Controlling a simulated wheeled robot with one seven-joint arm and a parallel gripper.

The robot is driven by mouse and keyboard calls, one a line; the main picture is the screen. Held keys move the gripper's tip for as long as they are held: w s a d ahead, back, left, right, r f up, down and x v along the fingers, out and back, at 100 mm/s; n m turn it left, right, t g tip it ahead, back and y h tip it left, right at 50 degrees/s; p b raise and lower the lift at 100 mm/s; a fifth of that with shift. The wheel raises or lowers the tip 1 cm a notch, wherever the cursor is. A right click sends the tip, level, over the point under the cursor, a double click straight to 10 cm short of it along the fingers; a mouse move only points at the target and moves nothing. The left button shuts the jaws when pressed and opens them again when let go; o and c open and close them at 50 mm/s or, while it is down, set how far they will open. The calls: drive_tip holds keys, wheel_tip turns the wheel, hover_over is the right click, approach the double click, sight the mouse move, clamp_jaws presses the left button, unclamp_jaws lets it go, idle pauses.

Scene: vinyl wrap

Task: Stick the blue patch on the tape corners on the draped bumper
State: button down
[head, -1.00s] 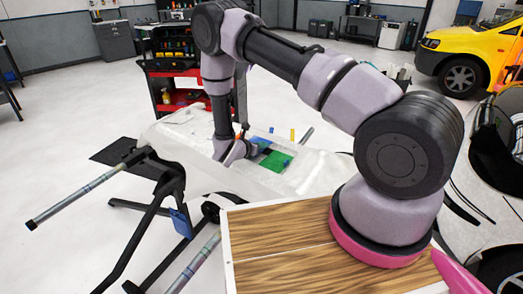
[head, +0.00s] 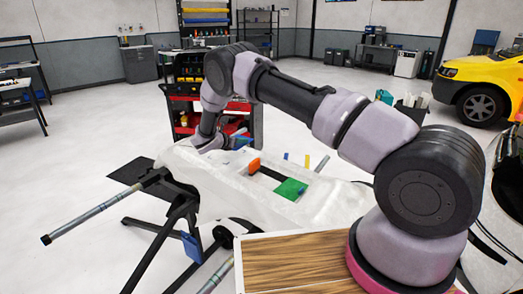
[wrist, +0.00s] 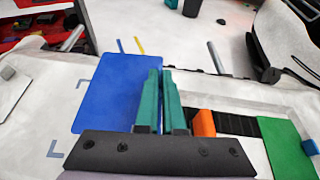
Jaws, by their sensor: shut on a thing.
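The blue patch (wrist: 108,90) is a flat blue rectangle in the wrist view. Its right edge runs to the teal fingers of my gripper (wrist: 160,75), which are shut on it. Two thin blue tape corners lie on the white drape: one (wrist: 82,84) at the patch's left edge, one (wrist: 55,150) nearer and left. Any other corners are hidden. In the head view, the patch (head: 243,141) shows partly beside my wrist, over the far part of the draped bumper (head: 225,185). I cannot tell how high the patch is above the drape.
A green patch (wrist: 284,143), a dark strip (wrist: 236,123) and an orange block (wrist: 204,123) lie on the drape right of my gripper. A small blue block (wrist: 310,147) sits by the green patch. A red tool cart (head: 183,122) stands behind the bumper.

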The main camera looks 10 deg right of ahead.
hover_over(232, 158)
drive_tip(key=shift+s+d+r+y, duration=0.1)
drive_tip(key=shift+d+r+y, duration=0.05)
drive_tip(key=shift+r+y, duration=0.2)
drive_tip(key=shift+f, duration=3.8)
drive_tip(key=shift+f, duration=0.65)
drive_tip(key=c, duration=1)
unclamp_jaws()
drive_tip(key=shift+o, duration=0.2)
